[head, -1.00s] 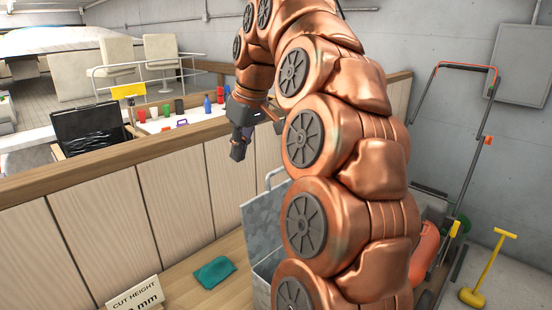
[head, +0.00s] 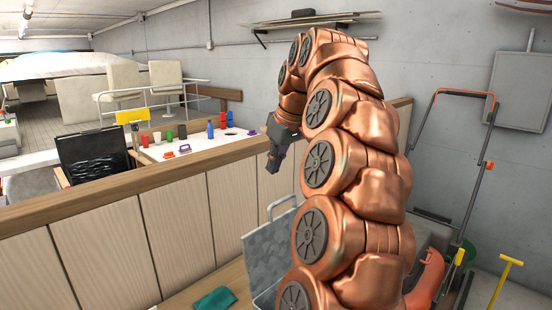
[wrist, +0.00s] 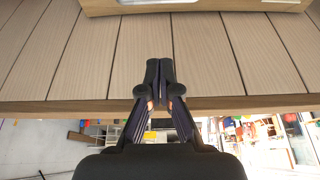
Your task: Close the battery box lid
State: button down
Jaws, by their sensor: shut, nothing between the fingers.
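The battery box seems to be the grey metal box low in the middle of the head view, partly hidden by my arm. Its lid (head: 262,248) looks like the mottled grey panel standing raised, with a handle-like bar at its top edge. My gripper (head: 273,166) hangs above that top edge, in front of the wooden partition, with its fingers shut and empty. The wrist view shows the shut fingers (wrist: 158,72) against wooden boards. I cannot tell the lid there.
A wooden partition (head: 110,250) with a top rail runs behind the box. A teal cloth (head: 214,299) lies left of the box. A mower with an orange handle (head: 465,92) and a yellow-handled tool (head: 507,262) stand at right. Beyond the partition is a black chair (head: 92,155).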

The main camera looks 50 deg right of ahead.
notch_tip(320, 180, down, 7)
jog(key=s+p, duration=0.1)
jog(key=p, duration=0.2)
jog(key=shift+s+p, duration=0.15)
jog(key=shift+p, duration=0.25)
dwell(0.4)
jog(key=shift+s, duration=0.15)
